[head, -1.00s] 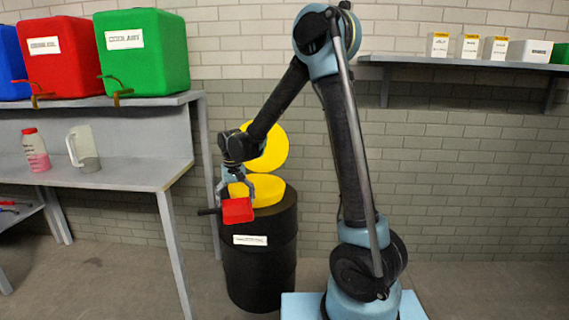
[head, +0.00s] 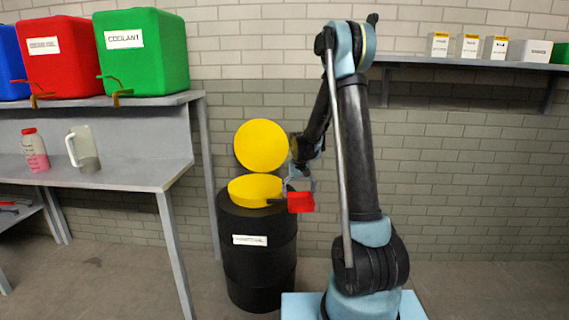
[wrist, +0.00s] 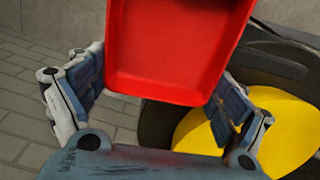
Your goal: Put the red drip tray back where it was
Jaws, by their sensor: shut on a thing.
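The red drip tray (head: 301,202) is held in the air just right of the black drum (head: 259,270), near the height of its top. My gripper (head: 300,186) is shut on the tray. In the wrist view the tray (wrist: 170,85) fills the upper middle, its inside facing the camera and looking empty. The gripper's fingers (wrist: 163,98) stand on both sides of it. The tray's black handle (head: 276,201) points left toward the drum.
The drum carries a yellow funnel (head: 255,190) with a raised yellow lid (head: 261,145). A workbench (head: 120,172) at left holds a bottle (head: 35,152) and a jug (head: 85,150). Above it stand red (head: 62,75) and green (head: 145,70) containers. A wall shelf (head: 470,62) is at right.

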